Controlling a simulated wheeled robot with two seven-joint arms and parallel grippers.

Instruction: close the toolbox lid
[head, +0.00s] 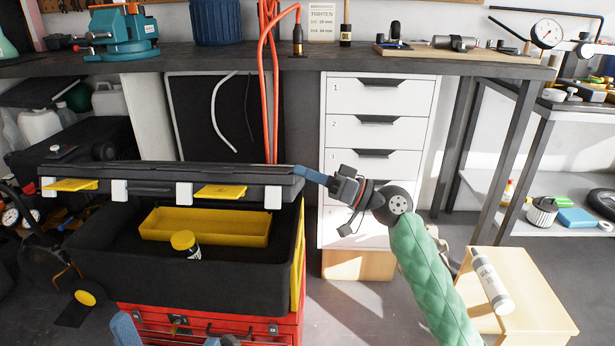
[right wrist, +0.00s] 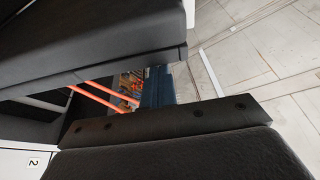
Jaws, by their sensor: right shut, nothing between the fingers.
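The black toolbox (head: 130,285) stands open at the left of the head view, with its lid (head: 150,189) raised above the box and seen nearly edge-on. The lid has white clasps and yellow parts along its edge. My right gripper (head: 309,175) is shut and empty, its blue fingertips at the lid's right end; I cannot tell whether they touch. In the right wrist view its blue fingers (right wrist: 157,87) point away, and a dark panel, probably the lid, fills the upper left. My left gripper (head: 170,336) shows only partly at the bottom edge; its jaw state is unclear.
A yellow tray (head: 205,226) and a yellow-capped jar (head: 186,244) sit inside the toolbox. A red tool chest (head: 210,325) is underneath. A white drawer unit (head: 378,130) stands behind my right gripper, and a wooden stool (head: 520,300) stands at the right. Orange cables (head: 266,100) hang behind the lid.

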